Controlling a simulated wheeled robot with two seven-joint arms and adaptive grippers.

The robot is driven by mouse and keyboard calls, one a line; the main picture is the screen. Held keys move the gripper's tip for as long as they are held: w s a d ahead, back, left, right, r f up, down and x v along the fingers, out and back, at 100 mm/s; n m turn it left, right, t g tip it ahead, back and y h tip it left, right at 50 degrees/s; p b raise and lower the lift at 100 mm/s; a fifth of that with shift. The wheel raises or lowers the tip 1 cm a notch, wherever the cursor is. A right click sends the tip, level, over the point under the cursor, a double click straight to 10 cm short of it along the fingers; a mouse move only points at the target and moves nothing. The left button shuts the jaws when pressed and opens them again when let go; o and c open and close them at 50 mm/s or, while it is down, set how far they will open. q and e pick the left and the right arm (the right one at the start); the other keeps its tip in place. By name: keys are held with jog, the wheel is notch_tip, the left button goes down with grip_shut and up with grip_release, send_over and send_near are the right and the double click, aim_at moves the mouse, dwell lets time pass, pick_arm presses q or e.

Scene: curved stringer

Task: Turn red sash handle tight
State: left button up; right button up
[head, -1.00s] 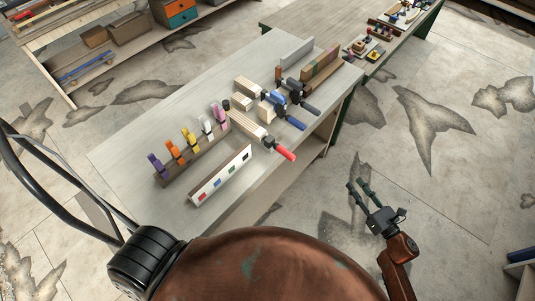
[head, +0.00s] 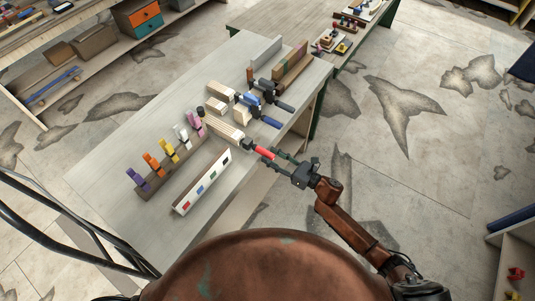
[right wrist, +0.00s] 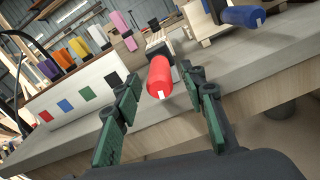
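The red sash handle (head: 264,152) sticks out past the front edge of the workbench (head: 105,190), at the near end of a clamp with pale wood (head: 224,130). In the right wrist view the red handle (right wrist: 160,77) is between and ahead of the fingers. My right gripper (head: 278,158) is at the handle, its two green fingers spread to either side. In the right wrist view the gripper (right wrist: 163,105) is open, with gaps between both fingers and the handle. My left gripper is not in view.
Blue-handled (head: 266,120) and black-handled (head: 284,106) clamps lie just behind the red one. A white board with coloured squares (head: 203,182) and a rack of coloured clamps (head: 170,171) stand to the left. The floor right of the bench is clear.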

jog(key=shift+x, duration=0.8)
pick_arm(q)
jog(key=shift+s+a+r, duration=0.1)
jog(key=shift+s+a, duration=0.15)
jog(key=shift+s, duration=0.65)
pick_arm(e)
jog(key=shift+a, duration=0.1)
jog(key=shift+c, duration=0.2)
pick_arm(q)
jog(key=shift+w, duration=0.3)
pick_arm(e)
grip_shut()
